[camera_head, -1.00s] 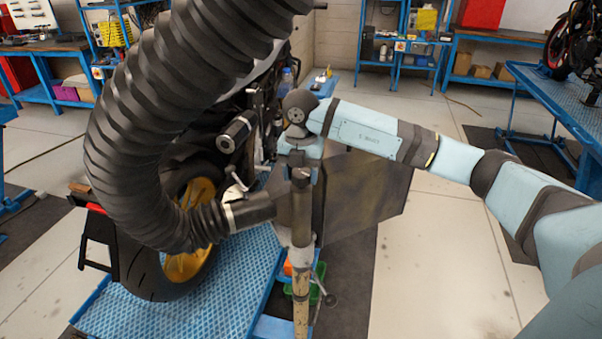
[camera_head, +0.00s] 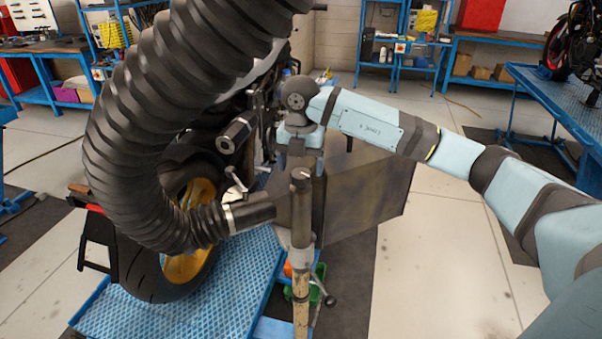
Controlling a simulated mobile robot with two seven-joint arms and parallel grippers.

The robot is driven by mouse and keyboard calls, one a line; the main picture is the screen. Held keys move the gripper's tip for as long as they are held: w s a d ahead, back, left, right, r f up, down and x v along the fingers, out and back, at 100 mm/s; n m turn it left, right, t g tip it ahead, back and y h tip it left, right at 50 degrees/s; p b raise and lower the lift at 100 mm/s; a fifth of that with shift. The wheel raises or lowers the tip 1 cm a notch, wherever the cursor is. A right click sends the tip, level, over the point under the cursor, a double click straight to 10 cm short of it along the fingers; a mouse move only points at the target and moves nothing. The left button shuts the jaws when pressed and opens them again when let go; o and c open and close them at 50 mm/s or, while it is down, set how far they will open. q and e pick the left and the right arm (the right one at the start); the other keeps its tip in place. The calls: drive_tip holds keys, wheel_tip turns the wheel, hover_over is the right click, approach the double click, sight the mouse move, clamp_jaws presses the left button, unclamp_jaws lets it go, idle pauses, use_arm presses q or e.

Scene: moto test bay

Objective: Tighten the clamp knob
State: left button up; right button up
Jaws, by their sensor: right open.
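My right gripper (camera_head: 297,157) is open, pointing down just above and behind the top of an upright metal stand post (camera_head: 301,215). Its fingers are small and partly hidden, and I see nothing held between them. A small pale handle (camera_head: 235,180) sits on top of the hose end's metal band, left of the gripper. A lever with a dark ball end (camera_head: 329,300) sticks out low on the post. I cannot tell which of these is the clamp knob, or whether it is hidden behind the post. My left gripper is out of view.
A thick black corrugated hose (camera_head: 125,140) curves down the left, ending near the post. Behind it stands a motorcycle with a gold-rimmed rear wheel (camera_head: 190,225) on a blue lift (camera_head: 150,310). A dark panel (camera_head: 365,200) stands right of the post.

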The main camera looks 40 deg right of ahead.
sight(301, 173)
wheel_tip(301, 173, up, 11)
drive_tip(key=shift+b, duration=0.4)
